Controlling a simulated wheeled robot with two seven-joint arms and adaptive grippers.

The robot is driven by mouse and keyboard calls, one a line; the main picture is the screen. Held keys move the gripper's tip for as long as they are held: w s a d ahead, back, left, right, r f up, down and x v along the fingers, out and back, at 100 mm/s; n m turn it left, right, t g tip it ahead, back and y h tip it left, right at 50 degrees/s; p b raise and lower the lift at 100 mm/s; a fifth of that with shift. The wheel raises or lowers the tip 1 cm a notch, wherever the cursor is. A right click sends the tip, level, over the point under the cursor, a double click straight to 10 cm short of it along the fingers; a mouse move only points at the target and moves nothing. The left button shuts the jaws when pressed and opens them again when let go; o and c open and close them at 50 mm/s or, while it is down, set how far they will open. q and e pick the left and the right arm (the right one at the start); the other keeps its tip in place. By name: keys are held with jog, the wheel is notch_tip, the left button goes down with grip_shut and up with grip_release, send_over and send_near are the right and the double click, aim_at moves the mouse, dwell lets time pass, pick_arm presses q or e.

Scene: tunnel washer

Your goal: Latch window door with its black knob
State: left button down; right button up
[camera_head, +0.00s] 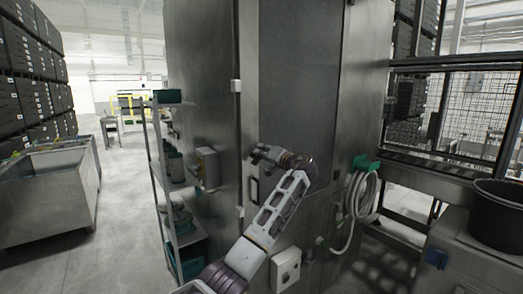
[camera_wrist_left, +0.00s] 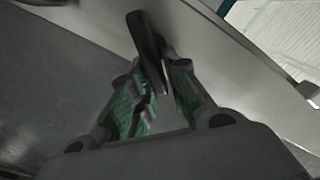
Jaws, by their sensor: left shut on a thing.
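The window door (camera_head: 301,70) is a tall steel panel with a grey pane in the machine's front, in the middle of the head view. It looks flush with the frame, but I cannot tell whether it is latched. My left gripper (camera_head: 259,154) is at the door's left edge, about mid-height. In the left wrist view the black knob (camera_wrist_left: 148,42) is a dark elongated bar, tilted, running down between the green-padded fingers of the left gripper (camera_wrist_left: 160,92). The fingers are shut on its lower part. In the head view the gripper hides the knob. My right gripper is not in view.
A narrow shelf rack (camera_head: 158,165) stands left of the machine. A coiled white hose (camera_head: 361,196) hangs on a green holder (camera_head: 366,162) at right. A grey box (camera_head: 286,268) sits low on the machine. A black tub (camera_head: 499,212) is far right. The left aisle floor is clear.

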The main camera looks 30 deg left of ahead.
pick_arm(q)
jog(key=m, duration=0.1)
jog(key=m+p, duration=0.1)
jog(key=m, duration=0.1)
jog(key=m+p, duration=0.1)
jog(key=shift+w+d+f+m, duration=0.15)
jog(key=shift+w+f+m, duration=0.15)
jog(key=shift+w+f+m+p, duration=0.1)
jog(key=shift+f+m+p, duration=0.2)
jog(key=shift+m+p, duration=0.7)
jog(key=shift+f+m+p, duration=0.3)
jog(key=shift+m+p, duration=0.25)
jog(key=shift+m, duration=0.75)
jog(key=c, duration=1.5)
grip_release()
jog(key=shift+d+f, duration=0.1)
jog(key=shift+v, duration=6)
